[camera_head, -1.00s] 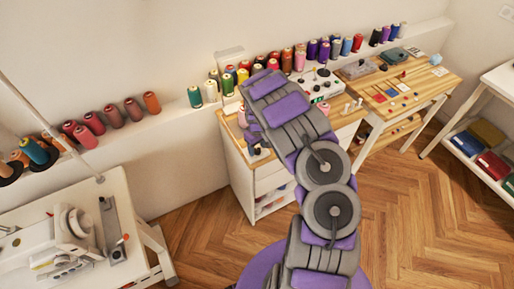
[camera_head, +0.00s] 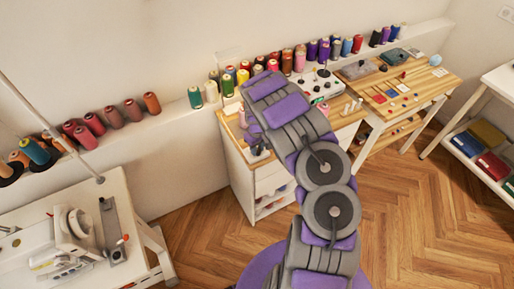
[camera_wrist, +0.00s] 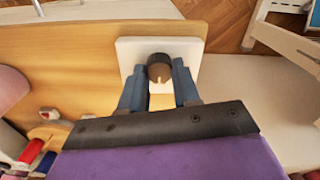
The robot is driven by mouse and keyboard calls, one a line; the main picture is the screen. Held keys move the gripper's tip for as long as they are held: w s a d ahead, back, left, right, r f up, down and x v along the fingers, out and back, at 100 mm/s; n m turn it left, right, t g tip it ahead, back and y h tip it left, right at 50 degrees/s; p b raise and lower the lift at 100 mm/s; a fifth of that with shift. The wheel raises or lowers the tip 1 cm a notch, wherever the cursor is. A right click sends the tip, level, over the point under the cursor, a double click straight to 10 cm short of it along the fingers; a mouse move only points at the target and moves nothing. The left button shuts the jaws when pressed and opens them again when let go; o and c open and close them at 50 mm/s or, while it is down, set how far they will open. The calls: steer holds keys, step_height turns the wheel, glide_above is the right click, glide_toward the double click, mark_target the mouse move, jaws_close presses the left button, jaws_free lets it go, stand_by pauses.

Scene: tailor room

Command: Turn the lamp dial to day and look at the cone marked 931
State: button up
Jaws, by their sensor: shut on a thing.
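The lamp dial (camera_wrist: 158,70) is a dark round knob with a pale pointer mark, set on a white square plate (camera_wrist: 187,48) on the wooden top. My gripper (camera_wrist: 160,75) is shut on the dial, one blue finger on each side. In the head view my arm covers most of the gripper and the dial. No number is legible on any cone, so I cannot tell which is 931.
A white machine (camera_head: 75,235) stands on the left table. The cabinet (camera_head: 235,165) under my gripper holds more cones at its back. A wooden table (camera_head: 440,85) with small cards is to the right, and a white shelf (camera_head: 492,90) is at far right. The herringbone floor is clear.

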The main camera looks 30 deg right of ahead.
steer(key=shift+m, duration=0.3)
steer(key=m+b, duration=0.1)
steer(key=m, duration=0.3)
steer(key=shift+f+m+b, duration=0.1)
steer(key=shift+m+b, duration=0.25)
steer(key=shift+m, duration=0.05)
steer(key=m, duration=0.5)
steer(key=shift+d, duration=0.1)
steer(key=shift+m, duration=0.3)
steer(key=o, duration=1.1)
steer(key=shift+c, duration=0.2)
